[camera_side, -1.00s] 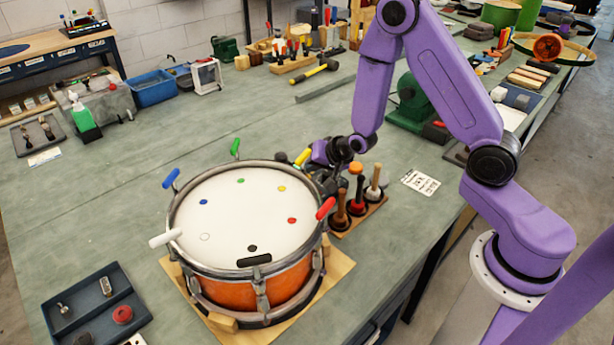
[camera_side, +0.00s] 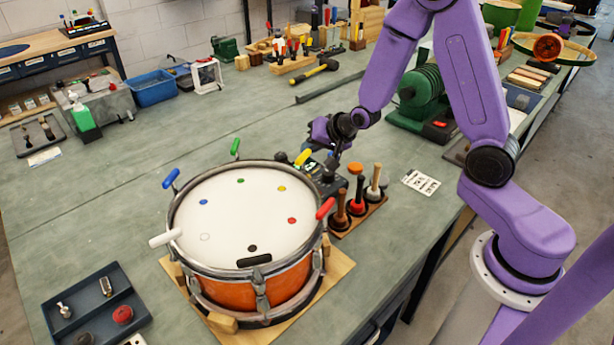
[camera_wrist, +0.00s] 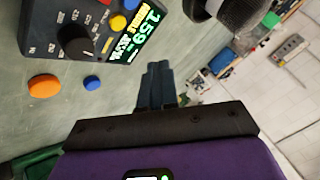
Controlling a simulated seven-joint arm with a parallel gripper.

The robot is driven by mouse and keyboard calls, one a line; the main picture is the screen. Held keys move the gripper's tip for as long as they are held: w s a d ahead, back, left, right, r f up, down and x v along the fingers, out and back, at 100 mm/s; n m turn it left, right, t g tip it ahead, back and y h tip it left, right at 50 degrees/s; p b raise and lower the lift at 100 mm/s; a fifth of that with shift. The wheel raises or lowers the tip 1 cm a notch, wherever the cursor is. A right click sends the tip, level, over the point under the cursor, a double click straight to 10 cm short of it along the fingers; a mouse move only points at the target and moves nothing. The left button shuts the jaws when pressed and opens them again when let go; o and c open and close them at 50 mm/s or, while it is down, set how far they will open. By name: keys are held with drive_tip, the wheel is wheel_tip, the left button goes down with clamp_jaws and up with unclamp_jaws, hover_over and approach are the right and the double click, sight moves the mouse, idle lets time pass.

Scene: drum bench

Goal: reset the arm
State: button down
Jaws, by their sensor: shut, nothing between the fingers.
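My gripper (camera_side: 333,163) is over the bench just behind the drum (camera_side: 245,215). It points down and holds nothing. In the wrist view its dark fingers (camera_wrist: 158,85) are together. In the side view the same box (camera_side: 322,183) shows behind the drum's right rim, close under my gripper and partly hidden. Whether the fingertips touch the box is hard to tell.
The orange drum stands on a wooden board with coloured handles around its rim. A wooden rack (camera_side: 366,215) with several upright tools is right of the box. A dark tray (camera_side: 125,285) lies front left. The bench left of the drum is largely clear.

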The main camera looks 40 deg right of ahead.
drive_tip(key=s+a+r+n+g+y, duration=0.25)
drive_tip(key=s+a+r+n, duration=0.4)
drive_tip(key=s+n, duration=0.5)
drive_tip(key=s+r+n+g+h, duration=0.1)
drive_tip(key=s+n+g, duration=0.2)
drive_tip(key=s, duration=0.8)
drive_tip(key=s+d+r+n+g+h, duration=0.1)
drive_tip(key=s+n+g+h, duration=0.1)
drive_tip(key=s+n, duration=0.4)
drive_tip(key=s+g, duration=0.1)
drive_tip(key=s, duration=0.4)
drive_tip(key=shift+s+d+r, duration=0.3)
drive_tip(key=shift+s+r, duration=0.05)
drive_tip(key=shift+s, duration=0.05)
drive_tip(key=shift+g, duration=0.25)
